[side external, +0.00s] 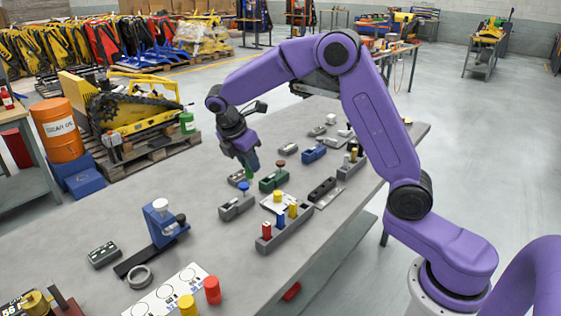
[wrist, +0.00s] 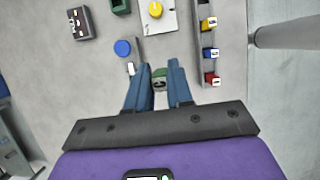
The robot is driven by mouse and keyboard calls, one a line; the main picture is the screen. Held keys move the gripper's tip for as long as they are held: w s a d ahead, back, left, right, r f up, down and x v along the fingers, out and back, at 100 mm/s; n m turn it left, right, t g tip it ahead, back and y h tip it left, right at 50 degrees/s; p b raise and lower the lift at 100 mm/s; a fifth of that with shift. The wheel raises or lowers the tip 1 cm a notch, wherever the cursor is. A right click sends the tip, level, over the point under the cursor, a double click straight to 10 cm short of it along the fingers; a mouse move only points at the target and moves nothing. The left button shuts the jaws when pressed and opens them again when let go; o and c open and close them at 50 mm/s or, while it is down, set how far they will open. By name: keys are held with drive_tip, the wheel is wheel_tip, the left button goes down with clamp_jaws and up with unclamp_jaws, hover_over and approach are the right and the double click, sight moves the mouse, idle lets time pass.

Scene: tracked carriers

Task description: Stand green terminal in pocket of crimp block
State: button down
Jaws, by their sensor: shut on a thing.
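My gripper (wrist: 159,74) is shut on the green terminal (wrist: 160,83), which shows between the two blue fingers in the wrist view. In the side view the terminal (side external: 254,161) is a small green piece under my gripper (side external: 252,167), above the table. A grey block (side external: 232,208) with a blue round-topped piece (side external: 243,187) stands just below and in front. A green block (side external: 274,180) sits close by to the right. I cannot tell for sure which block is the crimp block. The terminal's lower end is partly hidden by the fingers.
A grey rack (side external: 284,228) holds red, blue and yellow pieces. A blue press (side external: 166,222) stands to the left. A white card (side external: 160,300) carries red and yellow pieces at the front. A blue block (side external: 313,153) lies farther back.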

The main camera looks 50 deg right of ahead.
drive_tip(key=w+a+f, duration=0.2)
drive_tip(key=w+f, duration=0.6)
drive_tip(key=shift+a+f, duration=0.2)
drive_tip(key=shift+a, duration=0.05)
idle(0.4)
drive_tip(key=shift+f, duration=1.6)
idle(2.6)
drive_tip(key=shift+c, duration=2.3)
unclamp_jaws()
drive_tip(key=shift+r, duration=0.1)
wheel_tip(320, 180, up, 7)
